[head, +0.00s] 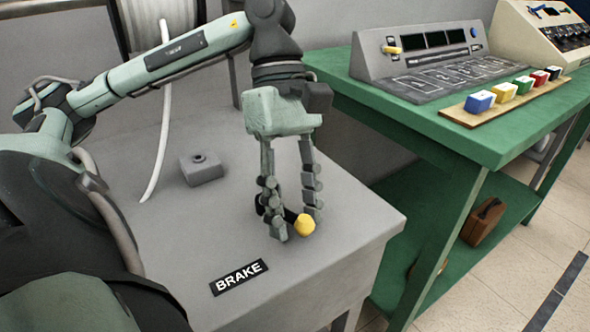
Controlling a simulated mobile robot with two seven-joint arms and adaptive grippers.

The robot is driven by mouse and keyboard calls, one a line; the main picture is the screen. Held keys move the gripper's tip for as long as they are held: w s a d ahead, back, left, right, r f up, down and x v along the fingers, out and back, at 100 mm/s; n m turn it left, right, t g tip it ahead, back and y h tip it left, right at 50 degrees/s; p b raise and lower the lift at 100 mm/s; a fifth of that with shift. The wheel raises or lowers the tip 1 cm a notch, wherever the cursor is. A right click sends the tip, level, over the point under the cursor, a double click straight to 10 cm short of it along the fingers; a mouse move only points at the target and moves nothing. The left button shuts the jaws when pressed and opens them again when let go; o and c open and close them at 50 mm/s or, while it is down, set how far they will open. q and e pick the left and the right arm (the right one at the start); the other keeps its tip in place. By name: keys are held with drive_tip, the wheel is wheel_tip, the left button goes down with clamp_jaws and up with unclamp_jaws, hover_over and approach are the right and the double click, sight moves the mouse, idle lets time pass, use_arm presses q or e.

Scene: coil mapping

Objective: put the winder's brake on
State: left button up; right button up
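The brake lever is a short dark arm with a yellow knob (305,224) at its end. It lies low over the grey winder top (340,250), behind a black label reading BRAKE (239,277). My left gripper (294,218) reaches down from above with its two fingers on either side of the lever. The fingers are apart, with a gap visible between them. The knob shows at the front, beside the right-hand fingertip. The fingers partly hide the lever, and I cannot tell whether they touch it. My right gripper is out of view.
A small grey block (202,170) sits on the winder top, and a white cable (162,120) rises behind it. To the right, a green bench (400,120) holds a grey console (420,50), a cream instrument (545,35) and a board of coloured blocks (503,94).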

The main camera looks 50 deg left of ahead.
use_arm(q)
drive_tip(key=v, duration=0.7)
drive_tip(key=shift+r, duration=0.25)
idle(0.4)
